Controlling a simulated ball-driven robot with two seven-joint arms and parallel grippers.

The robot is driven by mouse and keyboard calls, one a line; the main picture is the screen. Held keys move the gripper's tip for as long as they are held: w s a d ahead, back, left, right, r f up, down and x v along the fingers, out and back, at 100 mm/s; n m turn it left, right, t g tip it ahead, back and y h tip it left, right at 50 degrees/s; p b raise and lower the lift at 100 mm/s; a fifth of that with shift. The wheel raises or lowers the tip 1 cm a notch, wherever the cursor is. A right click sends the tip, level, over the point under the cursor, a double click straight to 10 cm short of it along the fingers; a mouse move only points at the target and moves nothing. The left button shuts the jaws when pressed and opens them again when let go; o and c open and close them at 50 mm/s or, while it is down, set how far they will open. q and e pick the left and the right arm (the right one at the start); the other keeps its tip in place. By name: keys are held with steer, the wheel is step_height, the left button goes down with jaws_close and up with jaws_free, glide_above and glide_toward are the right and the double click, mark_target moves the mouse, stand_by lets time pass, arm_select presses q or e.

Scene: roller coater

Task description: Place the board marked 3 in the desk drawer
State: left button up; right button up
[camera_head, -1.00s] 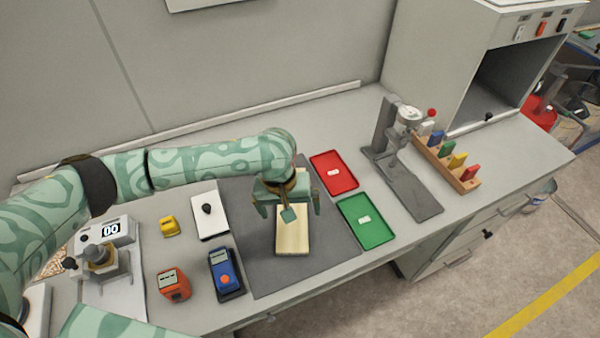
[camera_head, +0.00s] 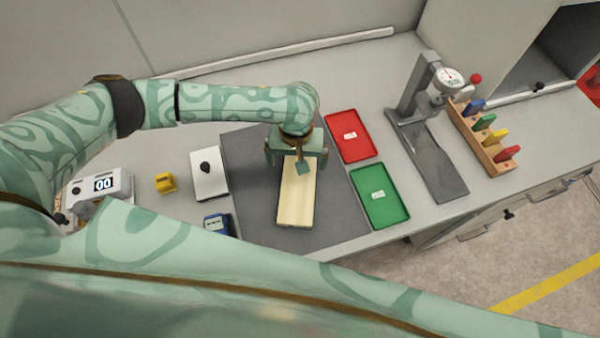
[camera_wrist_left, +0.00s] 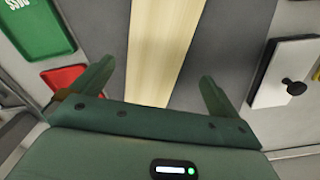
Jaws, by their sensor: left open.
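A pale wooden board (camera_head: 296,205) lies on the dark grey mat (camera_head: 250,185); no number is readable on it. My left gripper (camera_head: 297,158) is above the board's far end, its open fingers on either side. In the left wrist view the board (camera_wrist_left: 165,45) runs between the spread fingers (camera_wrist_left: 153,85), with mat showing on both sides; it is not gripped. Drawer fronts with handles (camera_head: 508,214) show under the bench at right; I cannot tell which is the desk drawer. My right gripper is out of view.
Red tray (camera_head: 350,136) and green tray (camera_head: 379,195) lie right of the mat. A dial gauge stand (camera_head: 430,150) and wooden rack (camera_head: 485,140) stand farther right. Left are a white plate (camera_head: 208,180) and yellow block (camera_head: 166,183). My arm link covers the foreground.

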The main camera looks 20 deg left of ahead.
arm_select(q)
steer(key=f, duration=0.1)
steer(key=f+b, duration=0.1)
steer(key=f, duration=0.1)
steer(key=f+b, duration=0.1)
steer(key=f, duration=0.1)
steer(key=shift+w+d+f, duration=0.15)
steer(key=shift+w+d, duration=0.1)
steer(key=shift+d, duration=0.05)
steer(key=c, duration=1.3)
steer(key=shift+o, duration=0.2)
